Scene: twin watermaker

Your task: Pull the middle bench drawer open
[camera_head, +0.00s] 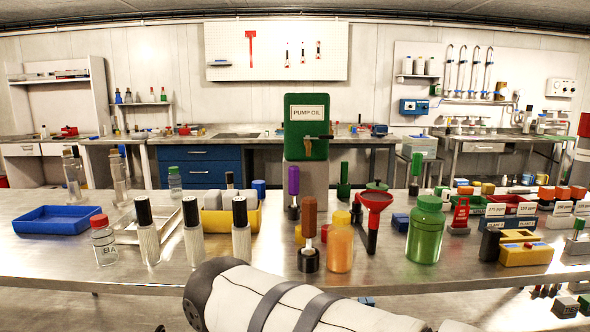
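A blue drawer unit (200,166) stands under the back bench, left of centre, beyond the near table. Its stacked blue fronts look shut, with pale strips along them. The middle front (212,169) is partly visible, and the lower part of the unit is hidden behind the near table and the bottles on it. One of my white arms with grey bands crosses the bottom of the head view, in front of the near table. Neither gripper is in view.
The near steel table (120,272) spans the view, crowded with bottles, a blue tray (62,230), a red funnel (374,198) and a green jar (425,235). A green pump oil container (306,138) rises at the centre. Floor space beyond is mostly hidden.

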